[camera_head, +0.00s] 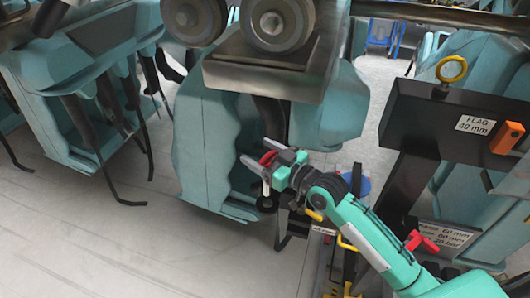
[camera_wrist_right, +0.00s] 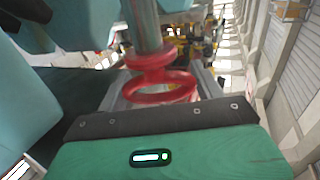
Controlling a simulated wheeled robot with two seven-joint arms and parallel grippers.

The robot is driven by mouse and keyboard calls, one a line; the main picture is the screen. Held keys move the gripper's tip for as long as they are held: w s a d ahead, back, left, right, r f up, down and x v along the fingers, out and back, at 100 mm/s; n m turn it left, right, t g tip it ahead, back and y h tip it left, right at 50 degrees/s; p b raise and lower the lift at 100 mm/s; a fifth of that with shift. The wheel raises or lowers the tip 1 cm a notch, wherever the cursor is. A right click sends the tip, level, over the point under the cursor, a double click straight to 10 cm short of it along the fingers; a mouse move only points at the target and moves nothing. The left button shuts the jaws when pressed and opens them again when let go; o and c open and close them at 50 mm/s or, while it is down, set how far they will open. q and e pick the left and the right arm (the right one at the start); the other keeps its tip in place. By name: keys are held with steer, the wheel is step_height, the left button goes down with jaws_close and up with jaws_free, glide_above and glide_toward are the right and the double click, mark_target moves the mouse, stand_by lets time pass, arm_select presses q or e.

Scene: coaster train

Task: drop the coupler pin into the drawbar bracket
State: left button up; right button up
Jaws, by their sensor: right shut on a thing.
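My right gripper (camera_head: 259,156) is in front of the teal coaster car, its arm coming in from the lower right. It is shut on the coupler pin, whose red head (camera_head: 267,159) shows between the fingers and whose pale shank (camera_head: 266,187) hangs below. In the right wrist view the pin shows a red ring (camera_wrist_right: 160,88) and collar with a grey shank (camera_wrist_right: 146,25). A dark round part (camera_head: 266,204) sits just below the shank; I cannot tell whether it belongs to the drawbar bracket or whether they touch. My left gripper is not in view.
The teal car (camera_head: 205,145) with large wheels (camera_head: 277,22) stands close behind the gripper. A dark stand (camera_head: 440,120) labelled FLAG 40 mm, with a yellow ring (camera_head: 452,69) and orange block (camera_head: 507,138), is at right. Grey floor (camera_head: 170,245) is open at lower left.

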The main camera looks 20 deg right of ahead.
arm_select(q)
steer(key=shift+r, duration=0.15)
arm_select(e)
steer(key=shift+d+r, duration=0.1)
steer(key=shift+s+f, duration=0.1)
steer(key=shift+f, duration=0.35)
steer(key=shift+f+b, duration=0.5)
steer(key=shift+b, duration=0.05)
arm_select(q)
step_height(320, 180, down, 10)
steer(key=b, duration=0.8)
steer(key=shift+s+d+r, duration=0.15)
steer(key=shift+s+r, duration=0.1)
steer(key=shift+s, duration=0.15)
arm_select(e)
steer(key=shift+f, duration=5.95)
steer(key=o, duration=1.4)
steer(key=shift+f, duration=0.1)
